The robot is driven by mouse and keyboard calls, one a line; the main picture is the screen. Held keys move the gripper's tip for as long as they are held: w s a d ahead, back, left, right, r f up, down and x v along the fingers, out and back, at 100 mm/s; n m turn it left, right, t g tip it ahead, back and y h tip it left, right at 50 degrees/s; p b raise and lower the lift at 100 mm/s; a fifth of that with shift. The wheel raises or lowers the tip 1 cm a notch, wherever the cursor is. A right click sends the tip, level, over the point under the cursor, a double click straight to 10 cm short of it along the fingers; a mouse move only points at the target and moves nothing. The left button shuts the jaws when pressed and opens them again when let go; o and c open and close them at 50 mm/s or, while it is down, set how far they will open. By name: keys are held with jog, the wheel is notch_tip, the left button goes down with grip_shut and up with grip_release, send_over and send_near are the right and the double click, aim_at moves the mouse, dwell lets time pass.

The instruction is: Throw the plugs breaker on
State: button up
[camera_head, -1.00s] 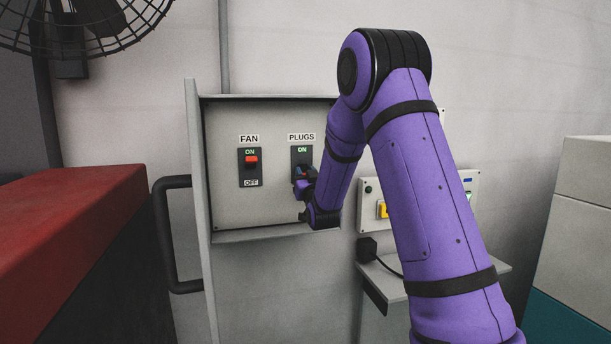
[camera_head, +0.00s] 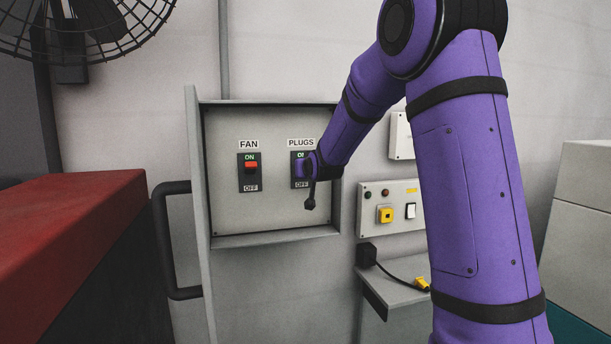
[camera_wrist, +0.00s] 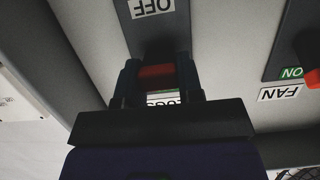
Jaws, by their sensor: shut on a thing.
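The plugs breaker (camera_head: 295,174) is a dark plate under a PLUGS label in an open grey box. My gripper (camera_head: 309,168) is at it and covers its lever in the head view. In the wrist view, which is upside down, my gripper (camera_wrist: 156,78) has a finger on each side of the red lever (camera_wrist: 157,76) and is shut on it. The OFF mark shows in both views. The ON mark is partly covered in the head view. I cannot tell exactly how far up the lever sits.
The fan breaker (camera_head: 250,172) stands to the left, its red lever near ON. The box's open door (camera_head: 199,215) with a black handle is at the left. A panel with a yellow switch (camera_head: 385,214) and a small shelf (camera_head: 378,289) are to the right.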

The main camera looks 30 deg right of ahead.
jog(key=shift+w+d+r+g+y, duration=0.1)
jog(key=shift+r+g+y, duration=0.1)
jog(key=shift+r+g, duration=0.3)
jog(key=shift+w+d+r+g+y, duration=0.1)
jog(key=shift+r+g+y, duration=0.15)
jog(key=shift+g, duration=0.45)
jog(key=shift+w+r+g+y, duration=0.2)
jog(key=shift+r+g+y, duration=0.05)
jog(key=shift+g, duration=0.7)
jog(key=shift+w+r+g+y, duration=0.2)
jog(key=shift+r+g, duration=0.05)
jog(key=shift+g, duration=0.7)
jog(key=o, duration=0.9)
jog(key=shift+o, duration=0.2)
jog(key=v, duration=1)
jog(key=shift+s+r, duration=0.2)
jog(key=shift+r, duration=0.15)
